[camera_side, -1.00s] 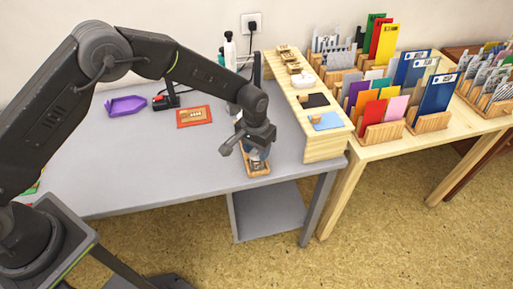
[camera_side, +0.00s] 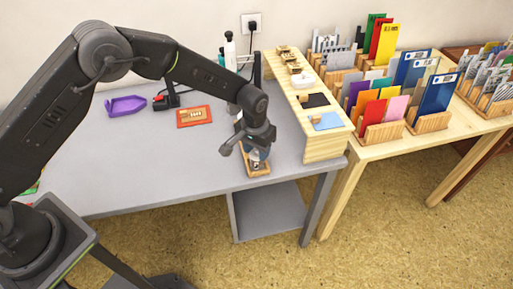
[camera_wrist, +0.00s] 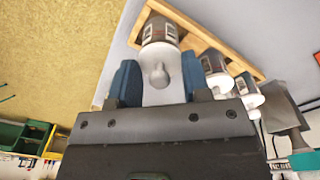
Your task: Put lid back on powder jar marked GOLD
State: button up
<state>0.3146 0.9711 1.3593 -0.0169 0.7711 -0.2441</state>
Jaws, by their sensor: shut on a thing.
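My gripper (camera_wrist: 158,84) has its two blue fingers closed on a white lid (camera_wrist: 160,92) with a rounded knob. In the wrist view the lid lies in line with a brown powder jar (camera_wrist: 160,28) at the end of a wooden tray (camera_wrist: 200,38). I cannot tell whether the lid touches the jar. The jar's label is too small to read, so I cannot confirm the word GOLD. In the side view my gripper (camera_side: 258,151) is low over the tray (camera_side: 257,173) near the table's front edge and hides most of the jars.
More jars with white tops (camera_wrist: 217,78) stand along the tray beside the held lid. A wooden shelf (camera_side: 325,148) rises close to the right of my gripper. A red-framed card (camera_side: 194,117) and a purple tray (camera_side: 126,105) lie farther back. The grey table's left-centre (camera_side: 130,160) is clear.

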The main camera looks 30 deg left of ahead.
jog(key=shift+f, duration=0.1)
dwell(0.7)
jog(key=o, duration=1)
jog(key=shift+c, duration=0.2)
jog(key=shift+o, duration=0.3)
jog(key=o, duration=0.4)
jog(key=shift+r, duration=3.55)
jog(key=shift+c, duration=0.3)
grip_shut()
